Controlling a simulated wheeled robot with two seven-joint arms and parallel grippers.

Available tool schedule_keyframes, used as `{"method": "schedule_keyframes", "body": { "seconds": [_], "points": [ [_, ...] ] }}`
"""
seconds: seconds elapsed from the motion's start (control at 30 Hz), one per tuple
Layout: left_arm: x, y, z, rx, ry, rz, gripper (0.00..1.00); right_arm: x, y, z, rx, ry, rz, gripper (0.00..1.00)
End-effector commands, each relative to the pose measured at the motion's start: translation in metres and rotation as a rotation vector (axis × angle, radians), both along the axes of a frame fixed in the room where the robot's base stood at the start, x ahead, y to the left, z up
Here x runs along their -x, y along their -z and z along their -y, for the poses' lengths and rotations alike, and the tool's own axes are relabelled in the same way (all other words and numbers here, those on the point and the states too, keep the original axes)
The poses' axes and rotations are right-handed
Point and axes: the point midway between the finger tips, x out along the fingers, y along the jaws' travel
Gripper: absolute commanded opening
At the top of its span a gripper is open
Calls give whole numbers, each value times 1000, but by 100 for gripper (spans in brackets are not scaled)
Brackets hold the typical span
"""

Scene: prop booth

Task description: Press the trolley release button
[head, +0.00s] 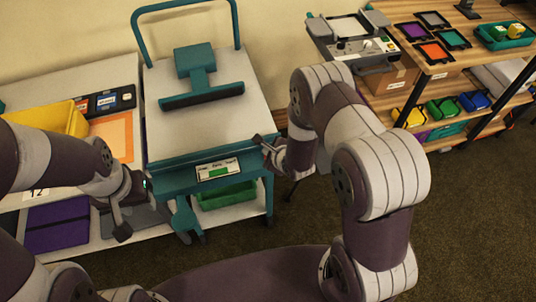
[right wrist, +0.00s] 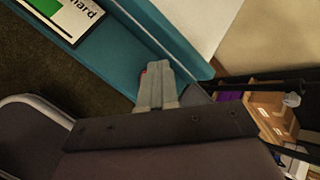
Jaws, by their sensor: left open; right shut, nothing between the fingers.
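The trolley (head: 170,135) is teal with a pale top and stands left of centre in the head view. Its front edge carries a label with a green block (head: 217,169), which also shows in the right wrist view (right wrist: 68,22). My right gripper (head: 259,141) is shut and empty at the trolley's front right corner. In the right wrist view its fingertips (right wrist: 154,68) lie over the teal edge. A small red spot (right wrist: 144,73) shows beside the fingertips, mostly hidden; I cannot tell if it is the button or if they touch. My left gripper (head: 136,210) is open, left of the trolley's front.
A teal T-shaped piece (head: 200,75) rests on the trolley top. A green bin (head: 225,195) sits on its lower shelf. A bench with a yellow bin (head: 60,118) stands close on the left. A wooden shelf unit (head: 450,62) stands right. Carpet is clear at lower right.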

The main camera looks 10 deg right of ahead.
Motion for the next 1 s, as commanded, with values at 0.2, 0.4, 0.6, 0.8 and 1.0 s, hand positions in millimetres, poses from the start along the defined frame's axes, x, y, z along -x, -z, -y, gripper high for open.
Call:
{"method": "schedule_keyframes", "body": {
  "seconds": [0.2, 0.4, 0.6, 0.8, 1.0],
  "points": [
    [0, 1, 0, 0, 0, 0, 43, 0, 1, 0, 0, 0, 0, 0],
    [0, 3, 0, 0, 0, 0, 43, 0, 3, 0, 0, 0, 0, 0],
    [0, 5, 0, 0, 0, 0, 43, 0, 6, 0, 0, 0, 0, 0],
    [0, 6, 0, 0, 0, 0, 43, 0, 8, 0, 0, 0, 0, 0],
    [0, 7, 0, 0, 0, 0, 43, 0, 9, 0, 1, 1, -1, 0]
  ]
}}
